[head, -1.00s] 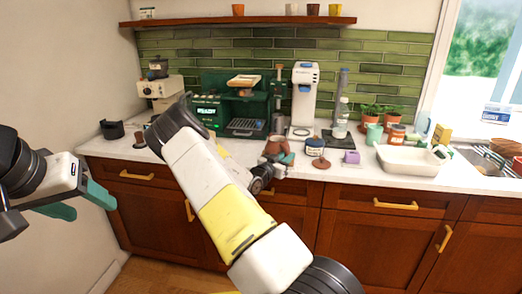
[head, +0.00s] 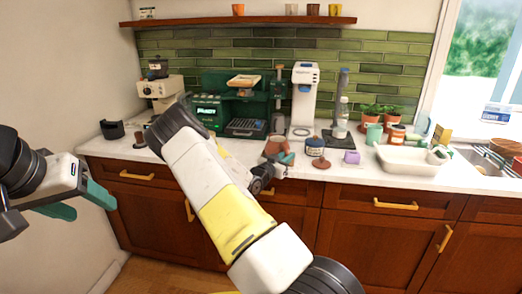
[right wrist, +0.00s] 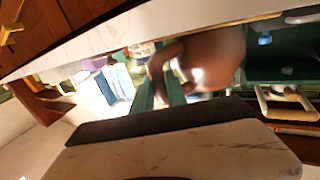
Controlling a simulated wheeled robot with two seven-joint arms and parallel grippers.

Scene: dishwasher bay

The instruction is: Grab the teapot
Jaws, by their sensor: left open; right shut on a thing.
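The teapot (head: 276,147) is reddish brown and stands at the front of the white counter, partly hidden by my right gripper. My right gripper (head: 285,160) has green fingers and is at the teapot's right front side. In the right wrist view, the teapot's round body (right wrist: 215,55) and curved handle show close up. There the fingers of my right gripper (right wrist: 160,88) are shut on the handle. I cannot tell whether the teapot is clear of the counter. My left gripper (head: 92,204) is open and empty, in front of the lower cabinets at the left.
A blue-labelled jar (head: 315,147) and a small purple block (head: 352,157) are right of the teapot. A green coffee machine (head: 238,108) and a white dispenser (head: 303,95) stand behind. A white basin (head: 408,161) is further right. My right arm covers part of the counter.

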